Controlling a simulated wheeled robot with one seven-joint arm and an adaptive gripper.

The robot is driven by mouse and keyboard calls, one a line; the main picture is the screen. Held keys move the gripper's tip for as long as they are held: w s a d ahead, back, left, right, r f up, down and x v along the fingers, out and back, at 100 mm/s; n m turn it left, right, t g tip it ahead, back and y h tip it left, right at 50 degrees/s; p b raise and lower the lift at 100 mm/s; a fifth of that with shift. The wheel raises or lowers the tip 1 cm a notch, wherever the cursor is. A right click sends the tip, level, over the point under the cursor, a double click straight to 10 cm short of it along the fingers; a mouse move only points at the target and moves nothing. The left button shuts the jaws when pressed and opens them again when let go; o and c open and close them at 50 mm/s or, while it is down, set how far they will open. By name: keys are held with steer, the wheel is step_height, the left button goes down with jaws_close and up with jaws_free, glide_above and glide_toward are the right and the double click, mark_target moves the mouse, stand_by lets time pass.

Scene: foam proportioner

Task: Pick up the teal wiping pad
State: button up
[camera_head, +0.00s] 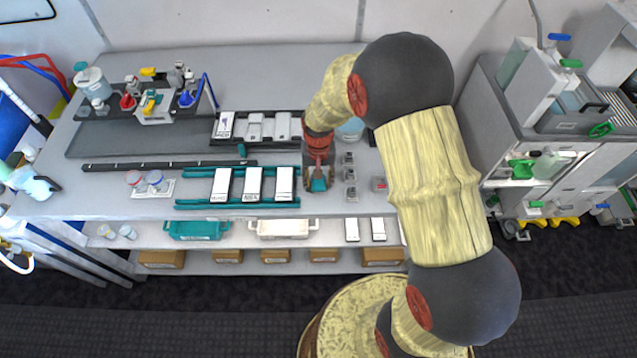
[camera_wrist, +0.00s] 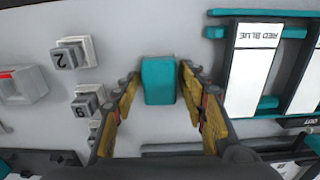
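The teal wiping pad (camera_wrist: 159,82) is a small block on the grey bench top, centred in the wrist view. My gripper (camera_wrist: 160,72) is over it, with one finger on each side. The fingertips are close to the pad's sides with narrow gaps, and I see no clear grip. In the head view, my gripper (camera_head: 319,186) points down at the bench, with the teal pad (camera_head: 319,184) showing between its fingers.
Right of the pad in the wrist view is a teal rack with labelled white blocks (camera_wrist: 251,75). Left of it stand small grey numbered blocks (camera_wrist: 75,54). In the head view, a dark rack (camera_head: 214,142) lies behind the teal rack (camera_head: 190,202), and a cabinet (camera_head: 550,130) stands right.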

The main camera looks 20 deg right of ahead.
steer(key=c, duration=0.9)
steer(key=shift+r, duration=0.15)
steer(key=shift+r, duration=0.3)
step_height(320, 180, up, 2)
steer(key=shift+r, duration=0.1)
steer(key=s+a+r+p, duration=0.2)
steer(key=s+a+r, duration=0.6)
steer(key=s+r, duration=0.2)
steer(key=shift+s, duration=0.75)
